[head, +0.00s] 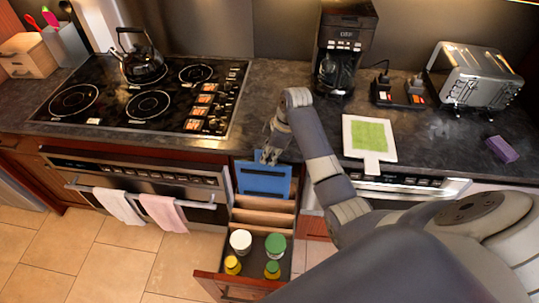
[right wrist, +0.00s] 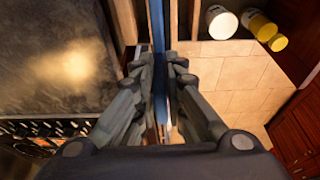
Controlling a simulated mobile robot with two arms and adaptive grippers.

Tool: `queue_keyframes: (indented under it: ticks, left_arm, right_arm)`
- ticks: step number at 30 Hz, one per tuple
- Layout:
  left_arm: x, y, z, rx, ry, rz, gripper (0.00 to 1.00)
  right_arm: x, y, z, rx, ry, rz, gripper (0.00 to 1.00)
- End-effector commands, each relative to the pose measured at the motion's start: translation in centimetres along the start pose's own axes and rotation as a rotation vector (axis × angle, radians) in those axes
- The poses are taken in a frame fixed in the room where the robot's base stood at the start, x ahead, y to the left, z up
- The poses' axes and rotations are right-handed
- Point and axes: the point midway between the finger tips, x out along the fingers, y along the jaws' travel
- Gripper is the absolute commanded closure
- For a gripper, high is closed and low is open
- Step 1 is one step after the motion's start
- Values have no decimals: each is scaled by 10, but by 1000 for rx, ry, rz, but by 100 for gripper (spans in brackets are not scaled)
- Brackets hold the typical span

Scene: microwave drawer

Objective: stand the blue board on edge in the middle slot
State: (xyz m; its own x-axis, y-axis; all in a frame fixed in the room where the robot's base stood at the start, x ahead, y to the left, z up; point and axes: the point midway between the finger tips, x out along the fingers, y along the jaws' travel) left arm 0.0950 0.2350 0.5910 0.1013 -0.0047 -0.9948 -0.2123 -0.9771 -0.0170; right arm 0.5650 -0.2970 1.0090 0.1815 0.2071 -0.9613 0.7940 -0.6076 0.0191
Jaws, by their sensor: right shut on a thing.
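The blue board (head: 264,181) is upright on edge over the back of the open drawer (head: 207,276). My right gripper (head: 268,157) is shut on its top edge. In the right wrist view the board (right wrist: 158,28) shows as a thin blue strip between the fingers (right wrist: 160,60). Wooden dividers (head: 263,218) in the drawer form slots in front of the board. I cannot tell whether its lower edge is inside a slot or above one. My left gripper is not in view.
Several jars, among them a white-lidded one (head: 240,240) and a green-lidded one (head: 275,243), stand in the drawer's front. A white-and-green board (head: 369,138) lies on the counter. The stove (head: 145,98) with a kettle (head: 140,62) is at left; a toaster (head: 474,76) is at right.

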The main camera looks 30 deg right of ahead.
Motion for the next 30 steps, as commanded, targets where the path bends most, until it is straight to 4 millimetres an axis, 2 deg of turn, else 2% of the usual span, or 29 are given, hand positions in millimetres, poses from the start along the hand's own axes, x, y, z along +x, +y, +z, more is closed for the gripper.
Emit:
queue_keyframes:
  ticks: [5,18,30]
  left_arm:
    - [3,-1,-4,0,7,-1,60]
    - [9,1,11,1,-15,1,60]
    - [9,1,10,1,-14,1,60]
  right_arm:
    - [7,0,2,0,0,0,100]
    - [28,1,7,1,0,1,100]
    - [30,1,8,0,1,1,100]
